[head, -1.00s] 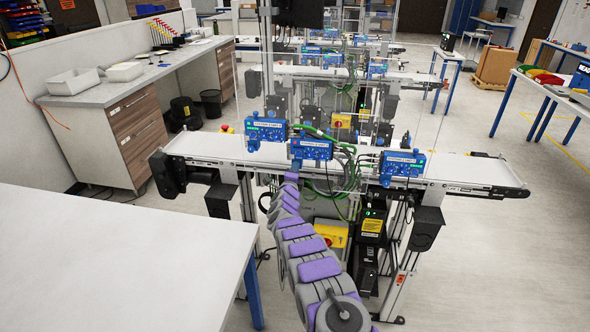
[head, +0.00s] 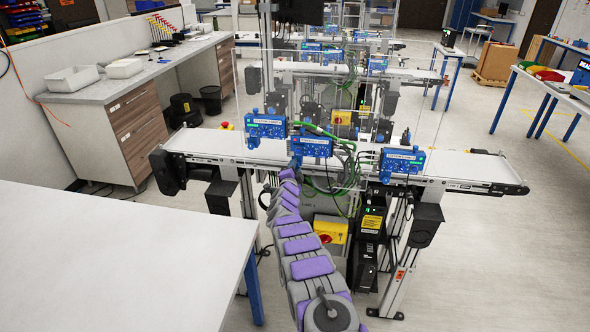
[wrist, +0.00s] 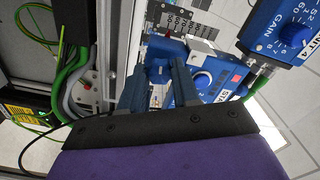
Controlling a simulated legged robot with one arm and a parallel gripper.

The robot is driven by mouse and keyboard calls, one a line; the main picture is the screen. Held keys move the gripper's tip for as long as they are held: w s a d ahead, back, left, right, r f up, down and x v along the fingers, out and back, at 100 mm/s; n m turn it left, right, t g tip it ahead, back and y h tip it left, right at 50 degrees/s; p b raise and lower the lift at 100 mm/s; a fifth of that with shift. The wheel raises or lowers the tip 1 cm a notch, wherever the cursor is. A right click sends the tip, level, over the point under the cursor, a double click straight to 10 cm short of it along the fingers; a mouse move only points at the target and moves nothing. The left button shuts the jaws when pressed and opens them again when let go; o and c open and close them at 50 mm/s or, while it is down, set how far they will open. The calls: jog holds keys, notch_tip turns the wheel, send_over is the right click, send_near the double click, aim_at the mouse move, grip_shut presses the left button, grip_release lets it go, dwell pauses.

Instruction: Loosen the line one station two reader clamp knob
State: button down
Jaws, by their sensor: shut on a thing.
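The middle blue reader box (head: 314,148) is mounted on the front edge of the nearest conveyor. My gripper (head: 294,168) is at its lower left corner, small and partly hidden by my arm. In the wrist view, my gripper (wrist: 159,72) has its two dark fingers on either side of a small blue clamp knob (wrist: 160,70) and is shut on it. The reader box (wrist: 208,78), with a white dial and a label partly reading "STA", is just right of the fingers. How far the knob is turned cannot be told.
Other blue boxes flank it on the left (head: 266,128) and right (head: 401,161). Green cables (head: 335,182) hang to the right of my gripper. A clear panel stands over the belt (head: 460,166). A white table (head: 120,260) fills the front left.

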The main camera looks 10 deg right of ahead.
jog(key=shift+a+r, duration=0.15)
jog(key=shift+a, duration=0.1)
jog(key=c, duration=0.8)
grip_release()
jog(key=shift+w+a, duration=0.1)
jog(key=shift+f, duration=0.2)
jog(key=p+v, duration=0.1)
jog(key=v, duration=1.6)
jog(key=shift+s+a+p, duration=0.1)
jog(key=shift+s+p, duration=0.1)
jog(key=shift+p, duration=0.1)
